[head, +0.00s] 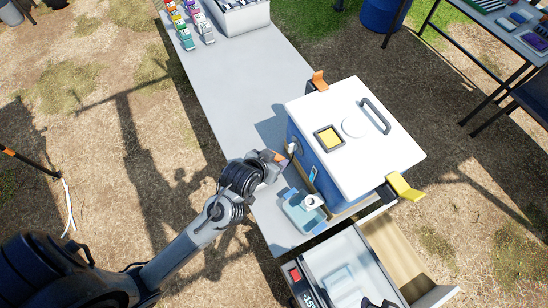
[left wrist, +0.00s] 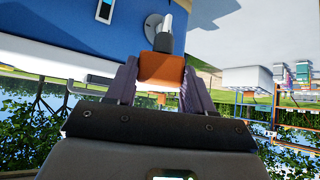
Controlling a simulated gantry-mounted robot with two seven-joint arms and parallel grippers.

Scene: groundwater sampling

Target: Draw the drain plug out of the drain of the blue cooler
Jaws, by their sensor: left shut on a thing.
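The blue cooler (head: 300,150) with a white lid (head: 375,130) stands on the grey table. My right gripper is not clearly in view.
An open box with a display (head: 335,265) is at the bottom. Coloured bottles (head: 188,25) and a white bin (head: 238,18) stand at the far end; the table between is clear.

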